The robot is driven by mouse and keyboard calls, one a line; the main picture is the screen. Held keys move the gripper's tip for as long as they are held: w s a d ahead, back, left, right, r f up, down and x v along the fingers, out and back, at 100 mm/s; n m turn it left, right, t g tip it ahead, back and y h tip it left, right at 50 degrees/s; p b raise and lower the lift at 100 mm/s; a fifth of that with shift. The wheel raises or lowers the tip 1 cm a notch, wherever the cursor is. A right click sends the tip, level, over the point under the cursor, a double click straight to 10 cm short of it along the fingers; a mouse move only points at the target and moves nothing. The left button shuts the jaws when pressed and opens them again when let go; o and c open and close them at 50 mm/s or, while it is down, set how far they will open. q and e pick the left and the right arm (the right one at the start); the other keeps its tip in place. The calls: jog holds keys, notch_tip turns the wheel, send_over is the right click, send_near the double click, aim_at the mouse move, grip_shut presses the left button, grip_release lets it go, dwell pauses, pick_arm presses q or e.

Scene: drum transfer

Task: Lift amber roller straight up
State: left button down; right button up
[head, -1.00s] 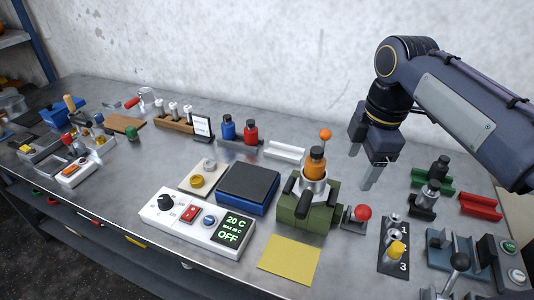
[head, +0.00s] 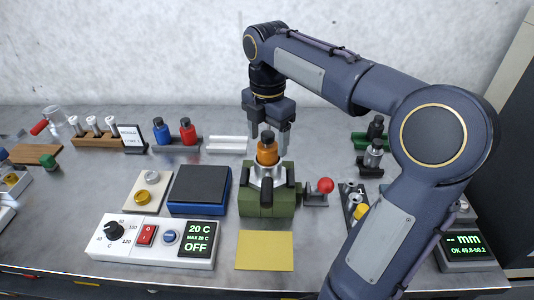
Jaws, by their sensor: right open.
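The amber roller (head: 267,152), orange with a dark cap, stands upright in the metal seat on top of the green block fixture (head: 254,198). My right gripper (head: 270,146) points down over the fixture with its fingers apart. Its fingers show behind and to either side of the roller's top; I cannot tell whether they touch it. My left gripper is not in view.
A blue-and-black pad (head: 200,188) and a control box (head: 152,241) reading OFF stand left of the fixture. A red-knobbed lever (head: 325,185) is at its right. Blue (head: 162,133) and red (head: 187,132) bottles stand behind left. A yellow sheet (head: 265,250) lies in front.

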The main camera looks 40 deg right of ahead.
jog(key=shift+f, duration=0.3)
jog(key=shift+c, duration=0.4)
jog(key=c, duration=1.2)
jog(key=shift+r, duration=0.1)
jog(key=shift+c, duration=0.2)
